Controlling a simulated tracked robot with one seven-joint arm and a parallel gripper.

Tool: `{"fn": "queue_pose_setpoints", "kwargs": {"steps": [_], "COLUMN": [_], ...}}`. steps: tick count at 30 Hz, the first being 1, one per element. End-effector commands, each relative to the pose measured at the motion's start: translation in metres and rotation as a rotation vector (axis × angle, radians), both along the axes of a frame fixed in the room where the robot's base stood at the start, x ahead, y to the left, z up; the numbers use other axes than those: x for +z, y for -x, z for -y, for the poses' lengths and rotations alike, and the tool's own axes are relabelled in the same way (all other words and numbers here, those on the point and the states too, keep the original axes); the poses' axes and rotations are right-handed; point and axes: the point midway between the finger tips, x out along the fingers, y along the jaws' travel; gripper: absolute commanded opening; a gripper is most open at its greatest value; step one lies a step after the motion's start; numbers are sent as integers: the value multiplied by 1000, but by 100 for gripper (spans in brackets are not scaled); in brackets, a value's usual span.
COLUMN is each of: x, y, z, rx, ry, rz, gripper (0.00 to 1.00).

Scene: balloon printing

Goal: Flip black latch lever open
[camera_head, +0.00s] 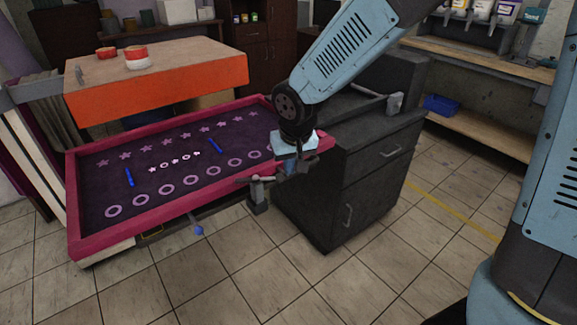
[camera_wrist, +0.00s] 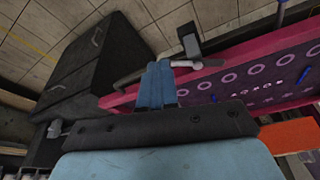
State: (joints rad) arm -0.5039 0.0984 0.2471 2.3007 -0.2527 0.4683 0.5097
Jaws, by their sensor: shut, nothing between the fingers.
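The latch (camera_head: 257,192) is at the near right corner of the pink-framed screen (camera_head: 150,224), with a dark block and a lever sticking out to the side. In the wrist view its black block (camera_wrist: 190,43) stands upright and a silver-grey bar (camera_wrist: 187,64) runs beside it. My gripper (camera_head: 289,168) hangs over that corner, just right of the latch. In the wrist view its blue fingers (camera_wrist: 156,84) are closed together and empty, with their tips close to the bar. I cannot tell whether they touch it. The fingertips are partly hidden in the head view.
A dark cabinet (camera_head: 346,205) with drawers stands right of the screen. An orange-sided platform (camera_head: 160,92) with red-and-white tubs (camera_head: 136,58) is behind the screen. Blue sticks (camera_head: 128,177) lie on the screen. A blue knob (camera_head: 198,230) sits below the front edge. The tiled floor in front is clear.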

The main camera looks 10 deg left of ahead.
Motion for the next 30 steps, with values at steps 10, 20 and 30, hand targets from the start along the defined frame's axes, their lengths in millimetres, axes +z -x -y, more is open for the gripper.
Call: {"fn": "queue_pose_setpoints", "kwargs": {"steps": [10, 20, 30], "x": [-49, -83, -87], "y": [-13, -34, -57], "z": [-6, -16, -27], "rx": [-1, -4, -3], "ry": [2, 0, 0], "rz": [-5, -2, -3], "gripper": [0, 0, 0]}}
